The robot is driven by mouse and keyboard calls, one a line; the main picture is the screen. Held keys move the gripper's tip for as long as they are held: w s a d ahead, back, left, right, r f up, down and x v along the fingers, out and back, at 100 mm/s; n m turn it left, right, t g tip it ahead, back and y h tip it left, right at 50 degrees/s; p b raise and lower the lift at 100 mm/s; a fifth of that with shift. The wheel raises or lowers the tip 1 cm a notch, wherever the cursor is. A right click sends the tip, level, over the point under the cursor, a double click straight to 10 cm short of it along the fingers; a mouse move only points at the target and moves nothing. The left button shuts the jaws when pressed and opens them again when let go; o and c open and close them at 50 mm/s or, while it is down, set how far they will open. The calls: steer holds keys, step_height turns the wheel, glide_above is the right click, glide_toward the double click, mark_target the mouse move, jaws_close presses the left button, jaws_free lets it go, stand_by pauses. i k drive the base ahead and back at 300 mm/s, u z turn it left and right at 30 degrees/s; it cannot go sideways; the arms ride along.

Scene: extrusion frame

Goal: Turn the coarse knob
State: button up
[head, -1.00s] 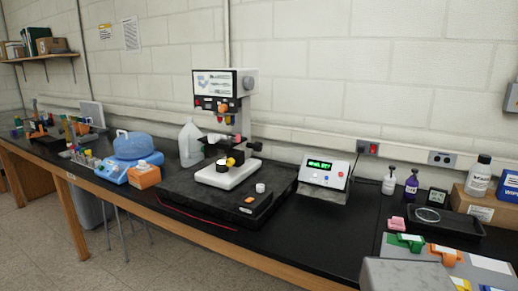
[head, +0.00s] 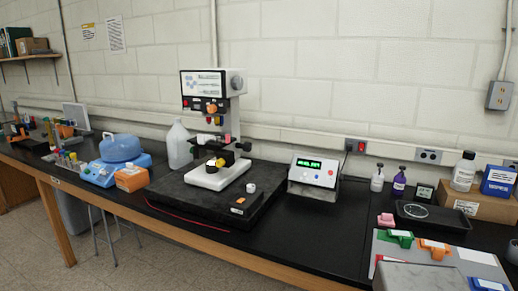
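A microscope-like instrument (head: 212,95) with a white head, an upright column and a white foot stands on a black slab (head: 170,191) on the bench. A black knob (head: 245,147) sticks out on the right of its column, low down. A yellow round part (head: 220,162) sits just above the foot. A grey knob (head: 237,83) is on the right side of the head. No label shows which of these is the coarse knob. My gripper is not in view.
A control box (head: 314,171) with a green display stands right of the slab. A white jug (head: 178,146) and an orange box (head: 131,178) are to the left. Bottles, a black tray (head: 432,217) and colored clips are at the right.

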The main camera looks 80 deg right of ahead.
mark_target(247, 147)
steer(key=z, duration=4.15)
steer(key=i, duration=0.1)
steer(key=u, duration=2.7)
steer(key=i, duration=1)
steer(key=u, duration=0.05)
